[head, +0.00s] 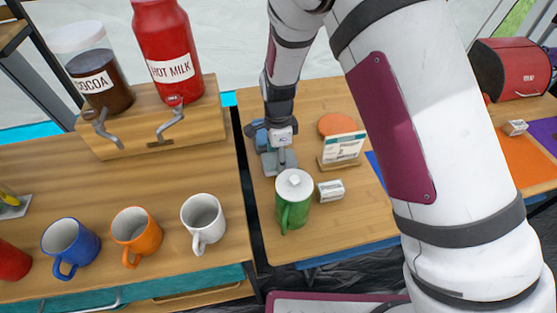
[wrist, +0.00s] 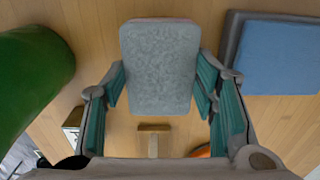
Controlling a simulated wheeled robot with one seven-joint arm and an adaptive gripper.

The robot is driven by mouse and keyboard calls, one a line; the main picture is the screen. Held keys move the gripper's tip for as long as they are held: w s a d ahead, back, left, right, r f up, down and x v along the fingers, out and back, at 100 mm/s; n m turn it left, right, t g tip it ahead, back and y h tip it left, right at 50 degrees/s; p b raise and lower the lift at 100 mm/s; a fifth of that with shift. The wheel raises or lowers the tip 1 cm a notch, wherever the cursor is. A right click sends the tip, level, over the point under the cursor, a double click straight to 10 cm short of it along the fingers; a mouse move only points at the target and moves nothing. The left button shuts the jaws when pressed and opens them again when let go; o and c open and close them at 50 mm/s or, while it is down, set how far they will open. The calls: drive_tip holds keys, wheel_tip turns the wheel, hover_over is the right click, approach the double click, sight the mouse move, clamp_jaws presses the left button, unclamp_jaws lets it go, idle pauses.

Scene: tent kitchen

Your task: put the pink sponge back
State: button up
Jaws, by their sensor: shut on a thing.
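My gripper (wrist: 160,85) points down, its two teal-padded fingers shut on the sides of a rounded block. The block has a grey top face and a thin pinkish edge; I take it to be the pink sponge (wrist: 158,52). Its underside is hidden, so I cannot tell whether it touches the table. In the head view my gripper (head: 281,150) is over the right wooden table, behind the green pot. A blue sponge-like block (wrist: 284,57) lies on a dark grey holder (wrist: 232,45) beside the held sponge.
The green pot (head: 292,208) with a white lid stands close to my gripper. A small white box (head: 331,190), a card on a wooden stand (head: 341,149) and an orange disc (head: 337,124) are to its right. Mugs (head: 203,222) and drink dispensers (head: 168,55) occupy the left counter.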

drive_tip(key=shift+f, duration=1)
drive_tip(key=shift+f, duration=0.15)
drive_tip(key=o, duration=1.1)
wheel_tip(320, 180, up, 12)
drive_tip(key=shift+r+p, duration=0.2)
drive_tip(key=shift+p, duration=0.15)
